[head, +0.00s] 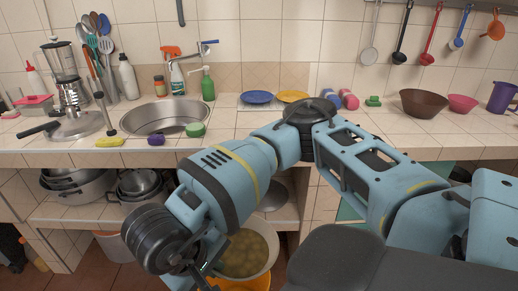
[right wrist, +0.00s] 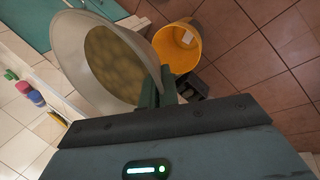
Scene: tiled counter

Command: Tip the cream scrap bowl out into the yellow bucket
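The cream scrap bowl (head: 273,258) is low in front of the counter in the head view, with dull yellow-green scraps inside. It also fills the upper left of the right wrist view (right wrist: 62,52), where it looks tilted. My right gripper (right wrist: 156,92) is shut on the bowl's rim; in the head view the gripper (head: 207,268) is partly hidden by my arm. The yellow bucket (head: 246,284) shows below the bowl in the head view, partly covered by it. In the right wrist view the bucket (right wrist: 172,50) stands beside the bowl, its visible inside empty apart from a pale patch. My left gripper is not in view.
The tiled counter (head: 330,128) stands behind the bowl, with a sink (head: 160,116), plates and bowls on it. Pots (head: 78,187) sit on the shelf below at left. Brown floor tiles (right wrist: 255,40) are clear around the bucket's far side.

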